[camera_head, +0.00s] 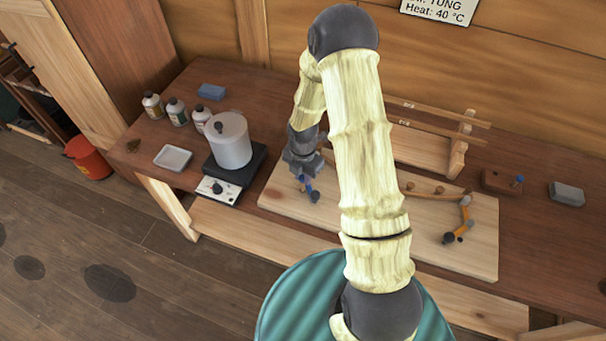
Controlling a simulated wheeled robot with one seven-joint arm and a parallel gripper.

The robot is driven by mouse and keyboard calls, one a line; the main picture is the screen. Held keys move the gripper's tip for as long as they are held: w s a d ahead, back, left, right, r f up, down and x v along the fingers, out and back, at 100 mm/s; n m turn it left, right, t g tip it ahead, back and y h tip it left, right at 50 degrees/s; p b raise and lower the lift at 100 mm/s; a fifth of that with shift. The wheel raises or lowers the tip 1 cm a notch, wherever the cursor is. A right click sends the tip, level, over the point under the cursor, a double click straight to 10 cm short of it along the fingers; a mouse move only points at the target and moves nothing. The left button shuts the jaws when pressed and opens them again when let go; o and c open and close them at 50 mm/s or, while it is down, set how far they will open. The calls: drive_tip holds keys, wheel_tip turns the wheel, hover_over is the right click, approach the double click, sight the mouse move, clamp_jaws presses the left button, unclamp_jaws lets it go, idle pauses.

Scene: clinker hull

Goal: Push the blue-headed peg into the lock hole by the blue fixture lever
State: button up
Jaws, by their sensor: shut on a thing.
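My gripper (301,167) points down at the left part of the pale wooden board. It is shut on a small blue piece; at this size I cannot tell whether this is a peg head or part of the lever. The blue fixture lever (308,187) lies just below the jaws and ends in a dark round knob (315,197). A small blue-headed peg (519,180) stands upright in a brown block (498,183) at the right of the bench. The lock hole by the blue lever cannot be made out.
The board (400,243) also bears an orange lever (464,212) with dark knobs. A wooden rack (458,150) stands behind it. A white pot (229,145) on a hotplate, bottles (176,112) and a pale tray (173,158) are at left. My arm hides the board's middle.

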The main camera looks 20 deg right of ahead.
drive_tip(key=shift+f+b, duration=0.45)
drive_tip(key=shift+f, duration=0.3)
drive_tip(key=o, duration=1)
drive_tip(key=shift+c, duration=0.2)
wheel_tip(320, 180, up, 8)
drive_tip(key=p, duration=0.6)
drive_tip(key=shift+p, duration=0.4)
